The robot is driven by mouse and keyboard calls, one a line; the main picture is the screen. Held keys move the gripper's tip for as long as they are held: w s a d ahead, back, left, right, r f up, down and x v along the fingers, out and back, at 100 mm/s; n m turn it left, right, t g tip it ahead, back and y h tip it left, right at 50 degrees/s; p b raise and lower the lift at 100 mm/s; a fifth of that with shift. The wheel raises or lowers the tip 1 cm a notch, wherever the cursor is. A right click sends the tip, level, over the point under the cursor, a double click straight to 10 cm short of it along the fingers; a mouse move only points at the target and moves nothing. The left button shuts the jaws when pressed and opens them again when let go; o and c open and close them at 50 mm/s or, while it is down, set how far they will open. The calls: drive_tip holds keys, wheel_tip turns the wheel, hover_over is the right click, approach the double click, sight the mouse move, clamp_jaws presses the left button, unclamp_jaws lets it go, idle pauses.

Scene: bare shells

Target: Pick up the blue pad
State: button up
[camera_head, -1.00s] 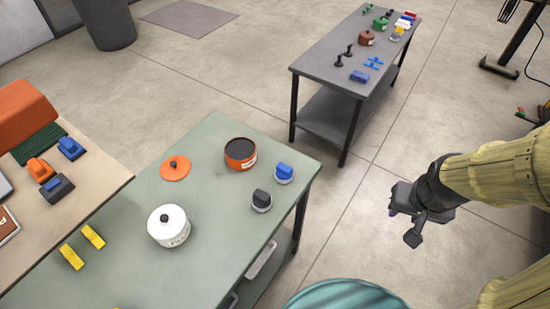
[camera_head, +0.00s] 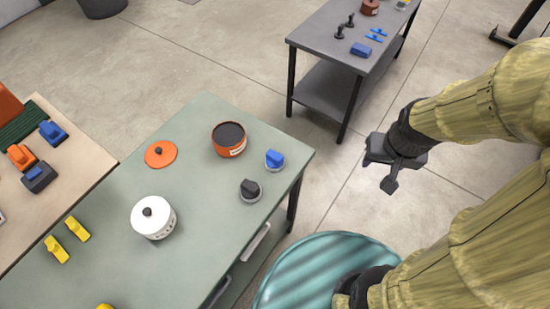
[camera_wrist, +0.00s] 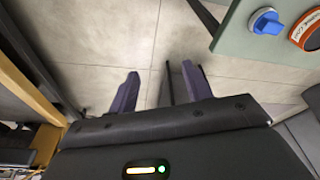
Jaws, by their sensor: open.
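Several blue things could be the pad, and I cannot tell which one is meant. A blue block (camera_head: 361,49) lies on the grey table at the back right. A blue piece on a pale round base (camera_head: 274,159) sits at the right edge of the green table, and it also shows in the wrist view (camera_wrist: 266,23). Another blue piece (camera_head: 53,132) lies on the wooden table at left. My gripper (camera_head: 383,170) hangs over the floor, right of the green table and apart from all of these. In the wrist view my gripper (camera_wrist: 160,88) is open and empty.
The green table (camera_head: 100,268) also holds an orange pot (camera_head: 229,140), an orange lid (camera_head: 161,154), a white pot (camera_head: 153,216), a dark knob-like piece (camera_head: 250,190) and yellow pieces. Bare floor lies between it and the grey table (camera_head: 318,38).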

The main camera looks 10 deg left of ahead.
drive_tip(key=o, duration=0.4)
drive_tip(key=shift+w+a+r+n, duration=0.1)
drive_tip(key=shift+w+a+n, duration=0.05)
drive_tip(key=shift+n, duration=0.15)
drive_tip(key=shift+c, duration=0.2)
drive_tip(key=shift+o, duration=1.3)
drive_tip(key=w+a+r+n+p, duration=0.1)
drive_tip(key=w+a+n+p, duration=0.2)
drive_tip(key=a+n, duration=0.2)
drive_tip(key=n, duration=0.2)
drive_tip(key=shift+w+a+n+g, duration=0.25)
drive_tip(key=shift+w+n+g, duration=0.05)
drive_tip(key=shift+w, duration=0.1)
drive_tip(key=n+g+p, duration=0.2)
drive_tip(key=n+p, duration=0.5)
drive_tip(key=n, duration=1.6)
hover_over(275, 154)
wheel_tip(275, 154, down, 2)
drive_tip(key=shift+w+f, duration=0.1)
drive_tip(key=shift+f, duration=0.05)
drive_tip(key=shift+f, duration=0.1)
wheel_tip(275, 154, down, 12)
drive_tip(key=p, duration=0.3)
drive_tip(key=shift+p, duration=0.3)
